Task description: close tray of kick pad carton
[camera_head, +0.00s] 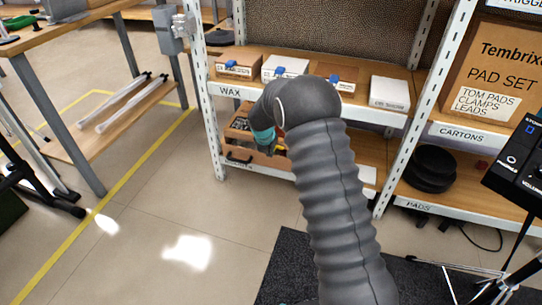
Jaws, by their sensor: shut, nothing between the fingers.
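A brown carton with a pulled-out tray (255,157) sits on the lower level of the white shelf unit, left of centre. The tray's front has a dark handle (238,158), and small mixed items show inside. My arm crosses in front and hides the right part of the carton and tray. My gripper (268,149) hangs from the teal wrist ring, over the tray's right part in the picture. It looks dark, small and shut, with nothing seen in it. I cannot tell whether it touches the tray.
The upper shelf (222,90) holds several small boxes, including a white box (389,92). Black round pads (430,167) lie on the right lower shelf, below a large carton (500,70). A workbench stands at left. Open floor (165,215) lies between them.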

